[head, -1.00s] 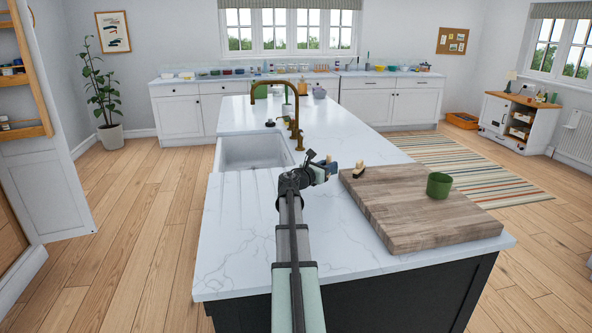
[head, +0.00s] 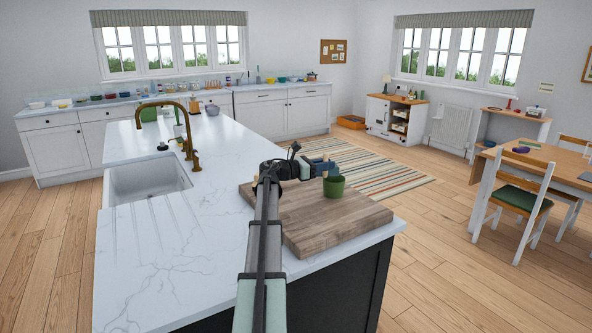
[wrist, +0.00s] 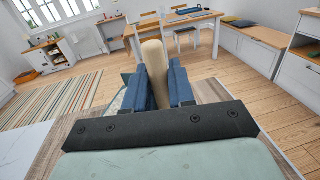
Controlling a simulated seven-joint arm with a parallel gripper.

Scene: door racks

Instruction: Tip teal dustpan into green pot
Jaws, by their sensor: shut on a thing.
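The green pot (head: 334,187) stands upright on the wooden board, towards its right side in the head view. My gripper (head: 322,167) is at the pot's upper left in that view, close to its rim; I cannot tell whether they touch. In the wrist view, my gripper's blue fingers (wrist: 158,82) are shut on a pale wooden handle (wrist: 153,54), which I take to be the teal dustpan's. The dustpan's pan is mostly hidden in both views. A small teal-green patch shows left of the fingers in the wrist view; I cannot tell what it belongs to.
The wooden board (head: 300,226) lies on the white marble island (head: 170,265). A sink (head: 148,186) with a brass tap (head: 187,140) is at the left. A table (head: 545,160) and chairs stand at the far right. The island's front left is clear.

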